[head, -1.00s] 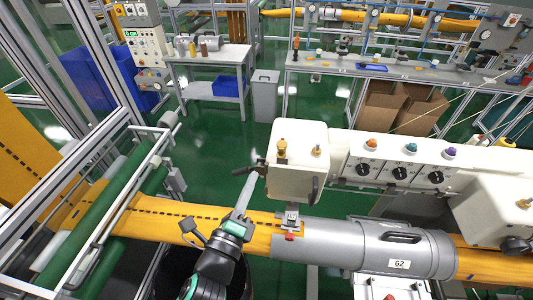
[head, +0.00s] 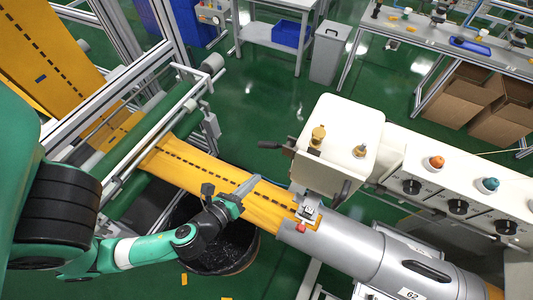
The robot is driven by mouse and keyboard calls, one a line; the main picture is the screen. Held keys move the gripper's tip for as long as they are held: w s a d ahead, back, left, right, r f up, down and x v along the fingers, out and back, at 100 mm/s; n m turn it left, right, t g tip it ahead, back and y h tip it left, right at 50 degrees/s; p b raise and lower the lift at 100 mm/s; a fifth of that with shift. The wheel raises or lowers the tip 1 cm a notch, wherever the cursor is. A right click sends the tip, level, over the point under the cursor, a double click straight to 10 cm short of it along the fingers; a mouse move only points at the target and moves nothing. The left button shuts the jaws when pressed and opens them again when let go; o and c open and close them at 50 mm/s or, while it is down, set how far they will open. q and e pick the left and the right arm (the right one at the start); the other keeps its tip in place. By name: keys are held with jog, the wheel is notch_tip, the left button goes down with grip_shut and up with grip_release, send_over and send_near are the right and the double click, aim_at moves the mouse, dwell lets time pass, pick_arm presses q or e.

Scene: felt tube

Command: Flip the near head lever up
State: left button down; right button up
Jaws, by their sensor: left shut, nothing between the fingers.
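My left gripper (head: 254,181) is shut and empty. Its grey fingers point up and right over the felt, below the lever in the picture, with a gap between. My right gripper is not in view.
A grey cylinder (head: 400,265) marked 62 encloses the felt at lower right. A white control panel (head: 450,190) with knobs stands right of the head. Green rollers (head: 135,185) are at left. A black bin (head: 240,250) is under the felt. Open floor lies behind.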

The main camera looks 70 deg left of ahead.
aim_at(273, 145)
pick_arm(q)
jog(key=w+a+p, duration=0.3)
jog(key=w+a, duration=0.3)
jog(key=shift+w+a+r+p, duration=0.3)
jog(key=shift+a+r, duration=0.05)
jog(key=shift+a, duration=0.05)
dwell(0.3)
